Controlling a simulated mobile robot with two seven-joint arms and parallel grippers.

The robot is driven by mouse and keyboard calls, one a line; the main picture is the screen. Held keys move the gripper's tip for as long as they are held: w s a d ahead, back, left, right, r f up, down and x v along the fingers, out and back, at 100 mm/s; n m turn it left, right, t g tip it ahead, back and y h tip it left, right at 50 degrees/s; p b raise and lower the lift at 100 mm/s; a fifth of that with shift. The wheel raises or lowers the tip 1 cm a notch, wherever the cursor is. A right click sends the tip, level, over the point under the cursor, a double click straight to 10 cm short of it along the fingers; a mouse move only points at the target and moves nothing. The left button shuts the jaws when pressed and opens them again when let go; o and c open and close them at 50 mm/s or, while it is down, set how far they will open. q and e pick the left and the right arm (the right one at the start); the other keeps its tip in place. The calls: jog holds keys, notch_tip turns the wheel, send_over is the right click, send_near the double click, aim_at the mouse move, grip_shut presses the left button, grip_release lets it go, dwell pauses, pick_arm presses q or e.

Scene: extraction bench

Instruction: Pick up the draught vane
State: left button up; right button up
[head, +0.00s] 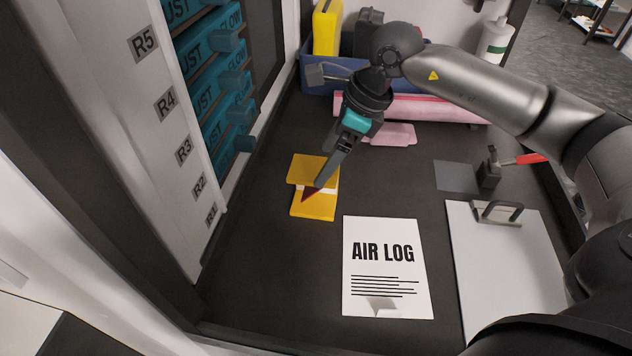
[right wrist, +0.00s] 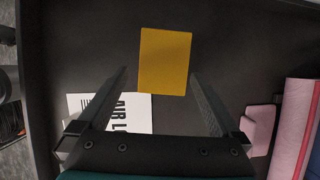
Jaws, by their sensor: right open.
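A yellow piece (head: 314,206), which I take to be the draught vane, is on the dark bench left of the centre. In the head view it shows two yellow panels with a white strip and a dark red pointed patch between them. In the right wrist view its yellow face (right wrist: 165,60) is a plain rectangle. My right gripper (head: 316,184) points down over it, and one finger hides part of it. In the right wrist view my right gripper (right wrist: 160,72) is open, a finger on either side of the yellow face, with gaps visible. My left gripper is out of view.
An AIR LOG sheet (head: 384,278) and a clipboard (head: 500,270) lie on the near side. A black block (head: 489,177) with a red piece stands at right. A pink roll (head: 440,107) and a blue bin (head: 316,84) are behind. A labelled rack (head: 170,110) borders the left.

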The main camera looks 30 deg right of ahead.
aim_at(308, 185)
jog(key=p+x, duration=0.1)
jog(key=x, duration=0.8)
jog(key=shift+w+f, duration=0.25)
jog(key=shift+f, duration=0.1)
jog(key=shift+r, duration=0.15)
jog(key=c, duration=1.4)
